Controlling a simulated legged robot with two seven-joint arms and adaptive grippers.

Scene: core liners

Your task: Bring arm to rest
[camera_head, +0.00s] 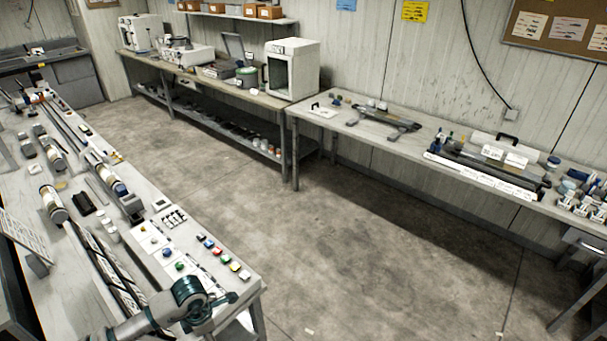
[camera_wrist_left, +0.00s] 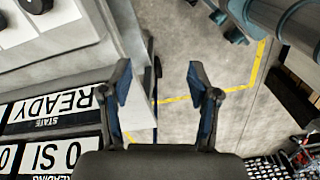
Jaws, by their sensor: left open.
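My left arm (camera_head: 165,309) comes in from the bottom left of the head view, over the near corner of the left bench (camera_head: 240,268). In the left wrist view my left gripper (camera_wrist_left: 160,88) is open, its two dark, blue-padded fingers apart. Nothing is between them; bare floor and a yellow floor line show beyond. The fingers appear beside a bench edge with a READY label (camera_wrist_left: 55,103). My right gripper is not in view.
The left bench holds core tubes (camera_head: 52,204), coloured buttons (camera_head: 222,257) and racks. A back bench (camera_head: 205,78) carries a white cabinet (camera_head: 291,67). A right bench (camera_head: 365,145) holds trays and tools. The concrete floor (camera_head: 330,240) between them is clear.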

